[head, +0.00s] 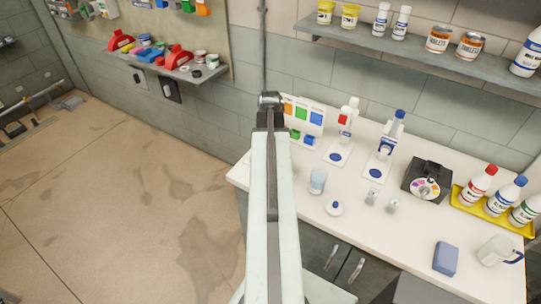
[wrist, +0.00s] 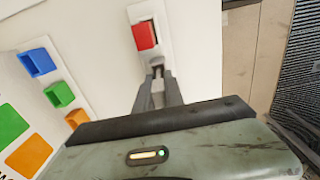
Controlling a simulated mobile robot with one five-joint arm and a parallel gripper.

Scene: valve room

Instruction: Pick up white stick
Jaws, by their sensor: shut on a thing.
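In the head view my arm reaches out over the counter's left end, and my gripper (head: 270,99) is beside the white color stand (head: 302,117). The stick cannot be made out in the head view.
The color stand's blue, green and orange pieces are left of my fingers in the wrist view. A clear cup (head: 317,181), dispenser bottles (head: 386,140), a black device (head: 428,180) and a yellow tray (head: 470,207) stand on the counter (head: 400,250). A shelf (head: 420,55) hangs above.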

